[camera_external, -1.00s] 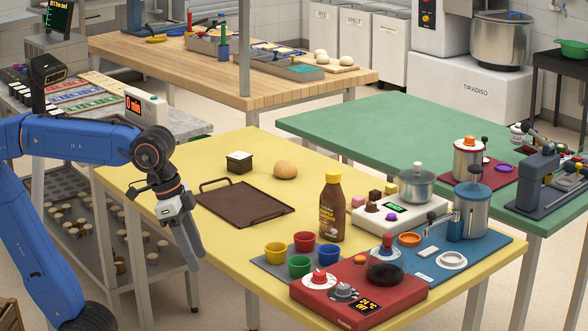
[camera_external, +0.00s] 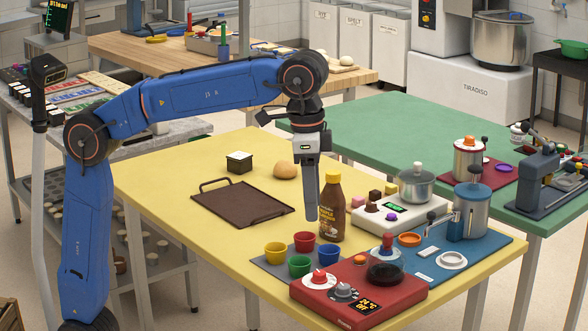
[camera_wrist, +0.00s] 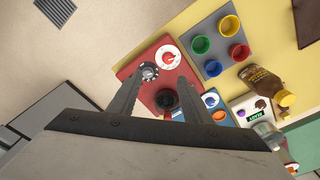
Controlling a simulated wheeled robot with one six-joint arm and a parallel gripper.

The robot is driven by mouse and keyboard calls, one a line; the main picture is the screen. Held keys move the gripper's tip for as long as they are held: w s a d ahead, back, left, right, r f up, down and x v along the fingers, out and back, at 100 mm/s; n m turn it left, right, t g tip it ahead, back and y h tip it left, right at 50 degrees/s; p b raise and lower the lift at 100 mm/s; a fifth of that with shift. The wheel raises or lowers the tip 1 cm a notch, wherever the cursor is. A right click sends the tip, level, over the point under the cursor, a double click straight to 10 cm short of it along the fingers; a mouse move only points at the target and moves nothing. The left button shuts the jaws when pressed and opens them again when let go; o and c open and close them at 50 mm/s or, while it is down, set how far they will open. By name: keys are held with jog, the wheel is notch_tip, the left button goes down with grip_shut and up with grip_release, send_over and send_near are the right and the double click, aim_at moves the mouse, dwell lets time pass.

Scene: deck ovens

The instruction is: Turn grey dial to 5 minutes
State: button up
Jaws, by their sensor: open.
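The grey dial (camera_external: 343,292) sits on the front of a red box (camera_external: 390,312), right of a red dial on a white disc (camera_external: 319,278). A small dark display (camera_external: 368,305) with orange text is to its right, too small to read surely. In the wrist view the grey dial (camera_wrist: 148,72) shows on the red box between the fingers, nearer the left one. My gripper (camera_external: 312,217) points down beside the brown bottle, above and behind the red box, and touches no dial. In the wrist view its fingers (camera_wrist: 158,84) are apart and empty.
The brown bottle with a yellow cap (camera_external: 332,207) stands close to my gripper. Several coloured cups stand on a grey mat (camera_external: 262,263) left of the red box. A black round piece (camera_external: 384,272) is on the box. A brown tray (camera_external: 240,203) lies on the yellow table.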

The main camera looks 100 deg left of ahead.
send_over(344, 285)
jog(key=shift+g, duration=0.4)
notch_tip(344, 285, down, 16)
jog(key=shift+d+f, duration=0.1)
jog(key=shift+f, duration=0.15)
dwell(0.4)
jog(key=c, duration=1.1)
